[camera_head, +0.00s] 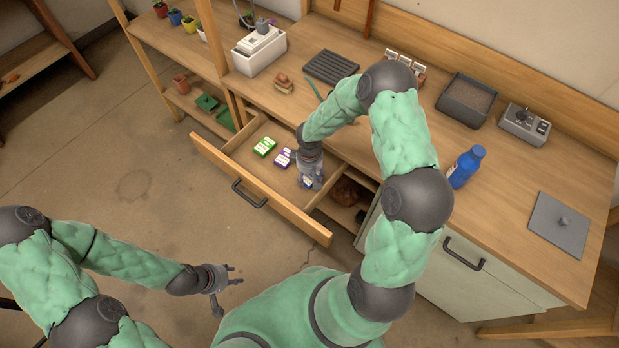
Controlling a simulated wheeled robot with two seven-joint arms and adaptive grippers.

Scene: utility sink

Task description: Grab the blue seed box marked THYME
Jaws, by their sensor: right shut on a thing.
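An open drawer (226,163) holds small seed boxes. A green box (264,147) lies at the left and a purple box (284,158) lies beside it. My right gripper (311,183) reaches down into the drawer, to the right of the purple box. It is shut on a small blue box with a white label (306,181), mostly hidden by the fingers. The lettering is too small to read. My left gripper (228,286) is open and empty above the floor, in front of the drawer.
The drawer's front panel with a black handle (249,194) juts out from the wooden bench (519,180). A brown object (348,191) lies in the compartment right of the boxes. A blue bottle (466,167), a soil tray (466,100) and a white container (258,52) stand on the bench.

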